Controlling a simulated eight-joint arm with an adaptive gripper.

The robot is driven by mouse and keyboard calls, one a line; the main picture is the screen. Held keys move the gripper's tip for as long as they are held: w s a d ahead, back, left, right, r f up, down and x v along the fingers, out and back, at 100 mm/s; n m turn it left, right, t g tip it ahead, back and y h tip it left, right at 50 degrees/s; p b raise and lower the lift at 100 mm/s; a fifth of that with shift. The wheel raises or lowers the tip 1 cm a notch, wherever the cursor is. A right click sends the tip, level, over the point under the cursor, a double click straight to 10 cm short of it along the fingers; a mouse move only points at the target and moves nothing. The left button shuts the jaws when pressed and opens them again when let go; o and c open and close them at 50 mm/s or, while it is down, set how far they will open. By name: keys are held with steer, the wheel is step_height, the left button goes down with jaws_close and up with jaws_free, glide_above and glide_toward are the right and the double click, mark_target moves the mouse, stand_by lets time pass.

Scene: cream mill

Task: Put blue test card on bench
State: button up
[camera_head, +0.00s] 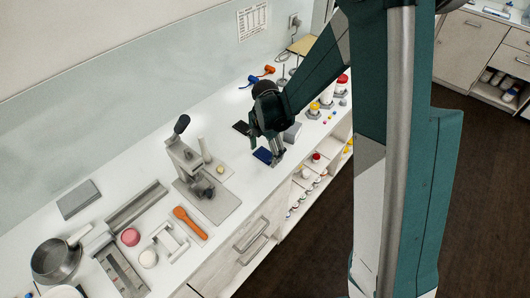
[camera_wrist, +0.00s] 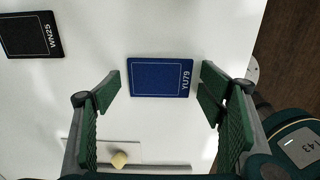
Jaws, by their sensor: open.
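The blue test card (camera_wrist: 158,77), marked YU79, lies flat on the white bench (camera_wrist: 100,95) in the wrist view. It also shows in the head view as a small dark blue patch (camera_head: 262,155) below my gripper. My gripper (camera_wrist: 160,88) is open and empty, its two green finger pads on either side of the card with gaps between them and it. In the head view my gripper (camera_head: 274,152) hangs over the bench near the card, and its fingertips are small there. I cannot tell its exact height over the bench.
A black card (camera_wrist: 31,35) marked WN25 lies left of the blue one. A press on a grey plate (camera_head: 200,185) stands left of my gripper. A grey block (camera_head: 292,132) and several coloured-cap containers (camera_head: 314,108) stand to the right. The bench's front edge is close by.

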mark_target(265, 155)
steer(key=shift+r, duration=0.15)
step_height(265, 155, up, 12)
steer(key=shift+p, duration=0.3)
stand_by(0.4)
stand_by(0.6)
steer(key=s+d+r+m+t, duration=0.3)
steer(key=s+d+r+m, duration=0.6)
steer(key=s+r+m, duration=0.4)
steer(key=s+d+r+m+t, duration=0.2)
steer(key=s+d+m, duration=0.1)
steer(key=s+m, duration=0.3)
steer(key=s+d+r+m+t, duration=0.2)
steer(key=s+d+m, duration=0.2)
steer(key=s+m, duration=0.3)
steer(key=shift+d+m, duration=0.15)
steer(key=shift+m, duration=0.35)
